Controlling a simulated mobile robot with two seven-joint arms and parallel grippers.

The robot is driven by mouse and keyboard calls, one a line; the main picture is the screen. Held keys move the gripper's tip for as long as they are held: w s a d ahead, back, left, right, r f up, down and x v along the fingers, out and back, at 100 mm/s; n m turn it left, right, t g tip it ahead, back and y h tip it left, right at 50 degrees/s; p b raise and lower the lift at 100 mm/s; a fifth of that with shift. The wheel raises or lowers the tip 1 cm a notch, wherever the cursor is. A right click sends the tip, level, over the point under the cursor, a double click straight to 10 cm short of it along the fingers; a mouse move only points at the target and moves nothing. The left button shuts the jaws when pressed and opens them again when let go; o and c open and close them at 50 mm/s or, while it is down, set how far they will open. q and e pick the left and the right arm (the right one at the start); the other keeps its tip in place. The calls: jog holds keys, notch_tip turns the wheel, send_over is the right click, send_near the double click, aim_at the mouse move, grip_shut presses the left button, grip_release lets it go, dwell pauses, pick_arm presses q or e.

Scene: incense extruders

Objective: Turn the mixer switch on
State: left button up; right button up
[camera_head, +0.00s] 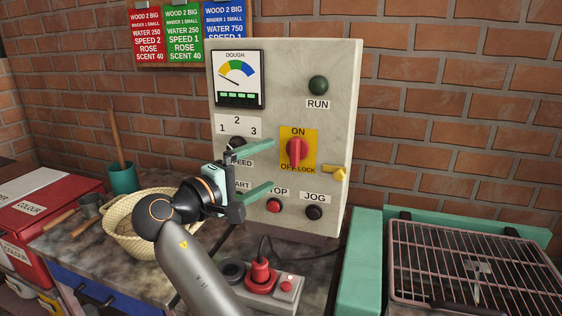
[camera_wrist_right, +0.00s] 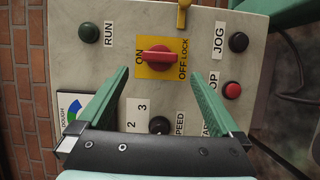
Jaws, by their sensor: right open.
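The mixer switch is a red rotary handle (camera_head: 297,151) on a yellow plate marked ON at the top and OFF and LOCK at the bottom. It sits on the grey control panel (camera_head: 335,120). The handle lies along the line between ON and OFF; I cannot tell which end is its pointer. It also shows in the right wrist view (camera_wrist_right: 157,56), ahead of and between my fingers. My right gripper (camera_head: 271,165) is open and empty, its green fingers pointing at the switch from the left, apart from it. My left gripper is not in view.
A yellow lever (camera_head: 334,173) sticks out at the plate's lower right. The speed knob (camera_head: 237,143), a red stop button (camera_head: 274,205) and a jog button (camera_head: 314,212) are close by. A red plug (camera_head: 261,274) sits below. A wire rack (camera_head: 470,265) stands right.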

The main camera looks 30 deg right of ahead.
jog(key=v, duration=0.4)
dwell(0.3)
